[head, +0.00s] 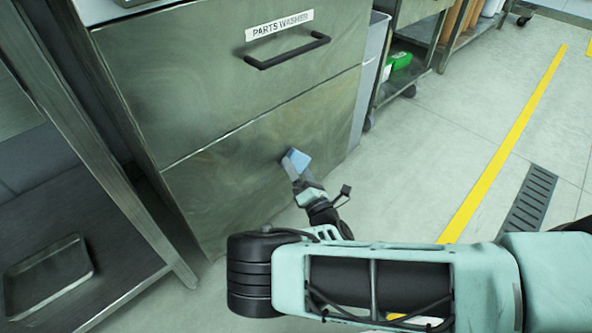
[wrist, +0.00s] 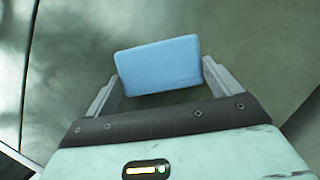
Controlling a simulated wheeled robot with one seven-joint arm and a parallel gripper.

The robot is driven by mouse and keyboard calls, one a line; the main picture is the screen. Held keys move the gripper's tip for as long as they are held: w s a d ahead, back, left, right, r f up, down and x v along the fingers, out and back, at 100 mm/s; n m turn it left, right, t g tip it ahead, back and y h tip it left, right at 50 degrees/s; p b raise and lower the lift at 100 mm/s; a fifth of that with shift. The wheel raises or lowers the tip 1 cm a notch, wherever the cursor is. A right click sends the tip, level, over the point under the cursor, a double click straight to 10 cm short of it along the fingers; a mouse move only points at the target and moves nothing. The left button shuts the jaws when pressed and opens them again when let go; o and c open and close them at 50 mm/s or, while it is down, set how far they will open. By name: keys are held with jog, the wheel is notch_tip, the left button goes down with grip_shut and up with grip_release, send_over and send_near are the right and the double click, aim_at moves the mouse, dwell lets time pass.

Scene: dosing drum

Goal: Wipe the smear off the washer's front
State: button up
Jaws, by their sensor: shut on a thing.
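The parts washer (head: 225,85) has a grey metal front with a labelled upper panel, a black handle (head: 287,51) and a lower panel (head: 240,185). My gripper (head: 294,169) is at the right part of the lower panel, shut on a light-blue sponge (head: 299,158). In the wrist view the sponge (wrist: 158,64) sits slightly tilted between the fingers, its broad face showing. The sponge is close to the metal; I cannot tell whether it touches. Faint brownish and dark cloudy marks show on the front, but I cannot single out the smear from the metal's sheen.
A metal shelf unit with a tray (head: 48,272) stands at the left. A wheeled rack with a green box (head: 401,60) is beyond the washer. The floor at right is open, with a yellow line (head: 505,150) and a drain grate (head: 530,200).

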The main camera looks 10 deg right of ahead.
aim_at(308, 159)
jog(key=shift+w+d, duration=0.15)
jog(key=shift+d, duration=0.15)
jog(key=shift+d, duration=0.1)
jog(key=shift+w+d+p, duration=0.55)
jog(key=shift+w+d, duration=0.1)
jog(key=shift+w+d+p, duration=0.5)
jog(key=shift+d+p, duration=0.05)
jog(key=shift+d, duration=0.25)
jog(key=shift+w+a+p, duration=0.1)
jog(key=shift+p, duration=0.45)
jog(key=shift+a, duration=0.1)
